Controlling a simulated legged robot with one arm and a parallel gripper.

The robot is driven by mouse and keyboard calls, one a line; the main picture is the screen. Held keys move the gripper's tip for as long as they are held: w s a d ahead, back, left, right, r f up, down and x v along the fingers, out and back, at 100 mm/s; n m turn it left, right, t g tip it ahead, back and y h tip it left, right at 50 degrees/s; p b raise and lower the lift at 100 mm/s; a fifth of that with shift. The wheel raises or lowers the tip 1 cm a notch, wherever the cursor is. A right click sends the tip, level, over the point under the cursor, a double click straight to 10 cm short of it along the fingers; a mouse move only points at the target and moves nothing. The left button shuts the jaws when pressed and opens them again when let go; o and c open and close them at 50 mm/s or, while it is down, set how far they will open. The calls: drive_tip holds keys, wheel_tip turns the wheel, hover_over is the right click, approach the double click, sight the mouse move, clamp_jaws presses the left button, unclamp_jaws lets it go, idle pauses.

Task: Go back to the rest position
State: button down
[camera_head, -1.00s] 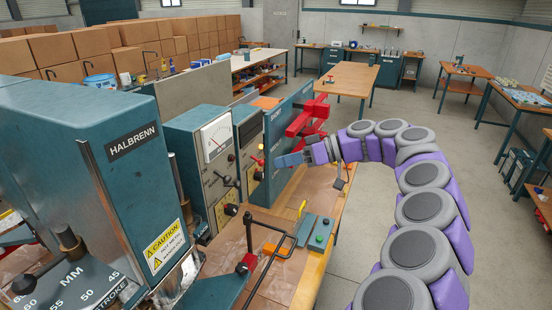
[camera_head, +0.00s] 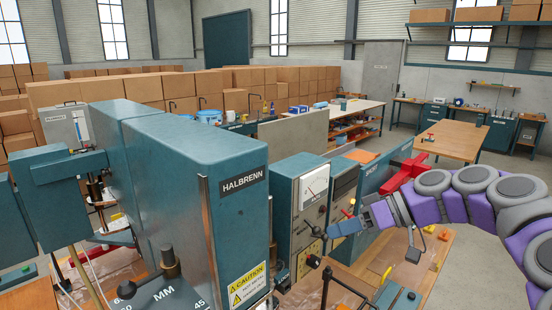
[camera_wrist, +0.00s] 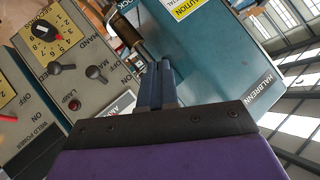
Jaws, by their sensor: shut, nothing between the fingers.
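My gripper (camera_head: 347,228) is at the end of my purple and grey arm, which comes in from the right in the head view. It is in front of the control panel (camera_head: 308,230) of the teal welding machine, near its knobs. In the wrist view my gripper (camera_wrist: 161,68) shows two blue-grey fingers pressed together with nothing between them. Beyond the fingertips are the teal HALBRENN housing (camera_wrist: 225,65) and a dark cylindrical part. I cannot tell whether the fingertips touch the machine.
The HALBRENN machine housing (camera_head: 205,180) fills the left and centre. A red clamp part (camera_head: 402,174) is beside my arm. A wooden table (camera_head: 455,140) stands behind on open floor. Stacked cartons (camera_head: 235,88) line the back. The wrist view shows the panel's MAN/HAND switch (camera_wrist: 55,68).

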drive_tip(key=s+a+f+m+g+h, duration=0.1)
drive_tip(key=s+a+f+g+h, duration=0.2)
drive_tip(key=s, duration=0.5)
drive_tip(key=s+a+f+m+h, duration=0.1)
drive_tip(key=s+a+f+h, duration=0.15)
drive_tip(key=s+a, duration=0.45)
drive_tip(key=s+d+f+m+h, duration=0.3)
drive_tip(key=s+d+f, duration=0.2)
drive_tip(key=s+f, duration=0.2)
drive_tip(key=s+d+f+m+g+h, duration=0.1)
drive_tip(key=s+d+f+m+h, duration=0.2)
drive_tip(key=s, duration=0.9)
wheel_tip(320, 180, down, 4)
drive_tip(key=shift+d+r, duration=0.1)
drive_tip(key=shift+d, duration=1.05)
drive_tip(key=shift+w+a+h, duration=0.1)
drive_tip(key=shift+a+h, duration=0.05)
drive_tip(key=shift+h, duration=0.1)
